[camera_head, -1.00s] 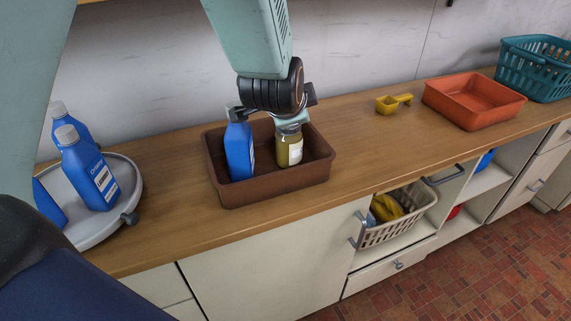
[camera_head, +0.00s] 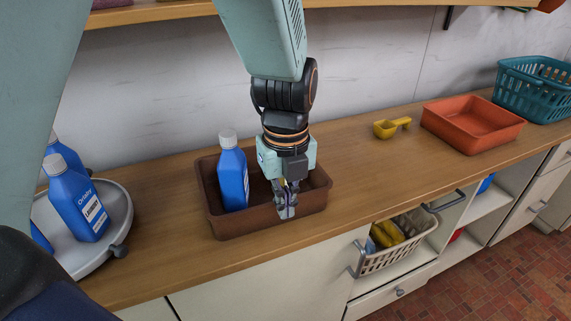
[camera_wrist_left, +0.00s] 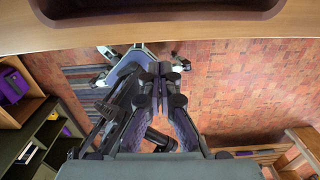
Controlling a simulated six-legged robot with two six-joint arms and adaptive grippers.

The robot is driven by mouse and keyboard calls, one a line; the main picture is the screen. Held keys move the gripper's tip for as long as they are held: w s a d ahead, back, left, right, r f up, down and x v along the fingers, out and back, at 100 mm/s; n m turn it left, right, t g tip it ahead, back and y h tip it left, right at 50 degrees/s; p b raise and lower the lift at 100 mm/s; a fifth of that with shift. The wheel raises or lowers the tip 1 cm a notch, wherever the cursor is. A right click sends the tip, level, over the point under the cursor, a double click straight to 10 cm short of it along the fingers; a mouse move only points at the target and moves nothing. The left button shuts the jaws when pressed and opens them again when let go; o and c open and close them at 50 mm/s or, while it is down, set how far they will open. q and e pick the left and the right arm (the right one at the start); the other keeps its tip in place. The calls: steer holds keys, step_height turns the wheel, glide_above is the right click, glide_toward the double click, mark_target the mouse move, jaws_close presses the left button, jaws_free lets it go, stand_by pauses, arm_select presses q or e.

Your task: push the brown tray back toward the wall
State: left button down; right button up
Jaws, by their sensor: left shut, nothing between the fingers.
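The brown tray (camera_head: 240,226) stands on the wooden counter in the head view, apart from the wall. A blue bottle with a white cap (camera_head: 233,178) stands upright in its left part. My left gripper (camera_head: 287,213) is shut and empty, pointing down, and overlaps the tray's front wall in the head view. I cannot tell whether it touches the tray. It hides most of the tray's right inside. In the left wrist view the shut fingers (camera_wrist_left: 161,72) show against the floor, with a dark brown edge of the tray (camera_wrist_left: 150,14) at the top. My right gripper is not in view.
A round grey turntable (camera_head: 118,215) with blue bottles stands left of the tray. A yellow scoop (camera_head: 385,129), an orange tray (camera_head: 470,125) and a teal basket (camera_head: 535,90) stand to the right. Bare counter lies between the brown tray and the scoop. A shelf (camera_head: 150,12) hangs above.

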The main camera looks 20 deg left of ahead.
mark_target(280, 232)
arm_select(q)
step_height(280, 232, down, 8)
steer(key=shift+d+f+b, duration=0.1)
steer(key=shift+f+b, duration=0.05)
steer(key=shift+b, duration=0.85)
steer(key=shift+w+a+f, duration=0.2)
steer(key=shift+w+a, duration=0.35)
steer(key=shift+w, duration=0.05)
steer(key=shift+w+a+f, duration=0.2)
steer(key=shift+w+a, duration=0.3)
steer(key=shift+w, duration=0.05)
steer(key=shift+w+a, duration=0.25)
steer(key=shift+a, duration=0.2)
steer(key=shift+w, duration=0.1)
